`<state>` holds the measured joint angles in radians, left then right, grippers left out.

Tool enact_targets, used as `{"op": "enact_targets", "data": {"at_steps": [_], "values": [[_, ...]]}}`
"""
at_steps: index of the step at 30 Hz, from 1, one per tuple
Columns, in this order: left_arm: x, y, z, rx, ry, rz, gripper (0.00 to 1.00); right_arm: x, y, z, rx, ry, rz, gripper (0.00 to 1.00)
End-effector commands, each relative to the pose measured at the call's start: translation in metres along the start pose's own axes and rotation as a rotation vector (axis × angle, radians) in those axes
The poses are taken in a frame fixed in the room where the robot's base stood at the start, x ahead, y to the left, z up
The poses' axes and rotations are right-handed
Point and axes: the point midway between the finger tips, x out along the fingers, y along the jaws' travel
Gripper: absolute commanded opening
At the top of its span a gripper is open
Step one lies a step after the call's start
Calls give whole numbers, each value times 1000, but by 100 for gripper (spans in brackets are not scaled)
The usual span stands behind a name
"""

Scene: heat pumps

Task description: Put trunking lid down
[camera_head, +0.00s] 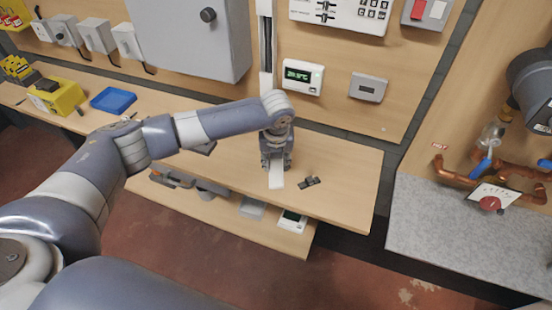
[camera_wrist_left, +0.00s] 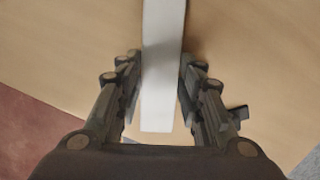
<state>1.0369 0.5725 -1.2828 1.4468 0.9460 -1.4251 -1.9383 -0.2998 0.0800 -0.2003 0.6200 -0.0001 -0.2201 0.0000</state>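The trunking lid is a plain white strip (camera_head: 276,178) whose lower end shows below my left gripper in the head view. My left gripper (camera_head: 276,160) is over the right part of the wooden bench (camera_head: 340,190). In the left wrist view the lid (camera_wrist_left: 162,90) runs between the two fingers of the left gripper (camera_wrist_left: 161,65), which sit close against both its edges. The gripper looks shut on it. Whether the lid's lower end touches the bench is unclear. My right gripper is not in view.
A small dark part (camera_head: 309,183) lies on the bench right of the lid. White vertical trunking (camera_head: 266,40) and a thermostat (camera_head: 302,77) are on the wall behind. A blue tray (camera_head: 113,100) is at the left. A lower shelf (camera_head: 222,215) holds several items.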

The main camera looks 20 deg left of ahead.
Motion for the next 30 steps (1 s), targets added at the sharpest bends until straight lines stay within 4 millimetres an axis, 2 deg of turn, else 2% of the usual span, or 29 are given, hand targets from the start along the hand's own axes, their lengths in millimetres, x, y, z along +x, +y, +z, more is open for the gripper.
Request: {"op": "enact_targets", "data": {"at_steps": [1,2,11,15,20,27,30], "values": [[0,0,0,0,0,0,48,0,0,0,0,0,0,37],[0,0,0,0,0,0,54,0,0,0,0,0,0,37],[-1,0,0,0,0,0,54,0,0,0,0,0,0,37],[-7,-1,0,0,-1,-2,54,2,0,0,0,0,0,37],[-33,-1,1,1,-4,-4,54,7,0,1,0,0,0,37],[-84,-1,1,0,-3,-3,54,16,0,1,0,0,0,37],[-101,-1,1,0,-2,-3,54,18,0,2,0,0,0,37]]}}
